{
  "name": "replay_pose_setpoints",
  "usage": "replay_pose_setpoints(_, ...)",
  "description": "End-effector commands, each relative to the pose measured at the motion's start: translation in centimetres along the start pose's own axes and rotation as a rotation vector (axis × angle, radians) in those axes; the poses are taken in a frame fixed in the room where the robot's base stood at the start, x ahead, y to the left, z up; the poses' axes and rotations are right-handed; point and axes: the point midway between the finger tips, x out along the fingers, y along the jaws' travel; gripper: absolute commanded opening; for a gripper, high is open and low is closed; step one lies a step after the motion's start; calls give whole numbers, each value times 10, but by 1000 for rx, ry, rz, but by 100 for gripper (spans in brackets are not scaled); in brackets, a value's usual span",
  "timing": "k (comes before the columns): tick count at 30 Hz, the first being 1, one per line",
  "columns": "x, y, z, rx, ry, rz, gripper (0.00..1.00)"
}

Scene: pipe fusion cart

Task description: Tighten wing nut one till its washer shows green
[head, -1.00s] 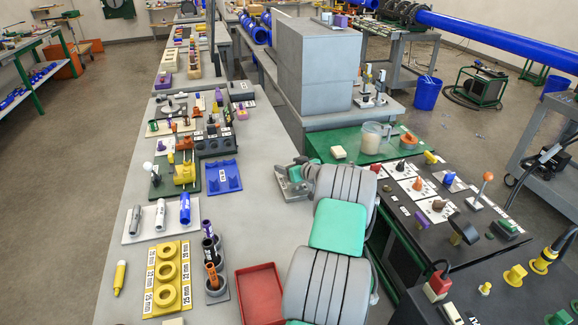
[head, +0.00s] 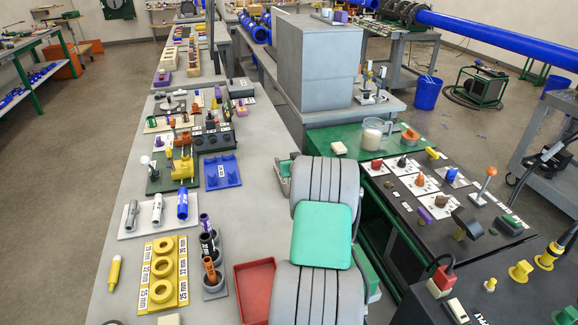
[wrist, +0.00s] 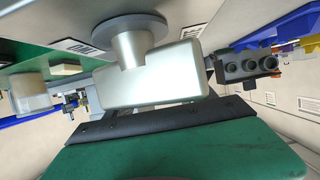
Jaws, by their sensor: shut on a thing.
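In the wrist view, which looks upside down, a pale metal block with a round stem and wider disc fills the upper middle. I take this to be wing nut one (wrist: 150,75). My gripper (wrist: 160,115) shows as a green body with a dark edge strip, right against the block. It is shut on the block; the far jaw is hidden. No green or other washer colour shows. In the head view, my gripper (head: 285,178) is mostly hidden behind my grey and green arm, at the bench's right side. The wing nut is hidden there.
The grey bench (head: 225,215) holds a blue tray (head: 222,173), yellow ring block (head: 162,275) and red tray (head: 257,290) left of my arm. A beaker (head: 373,135) stands on the green bench at right. A dark block with holes (wrist: 245,65) shows in the wrist view.

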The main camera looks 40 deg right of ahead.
Motion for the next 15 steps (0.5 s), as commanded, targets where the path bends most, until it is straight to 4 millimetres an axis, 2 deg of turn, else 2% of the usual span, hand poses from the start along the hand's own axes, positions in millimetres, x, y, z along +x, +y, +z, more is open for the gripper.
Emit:
replay_pose_setpoints(11,-1,0,-2,14,3,31,23)
replay_pose_setpoints(12,-1,0,-2,13,3,30,67)
replay_pose_setpoints(15,-1,0,-1,13,2,30,75)
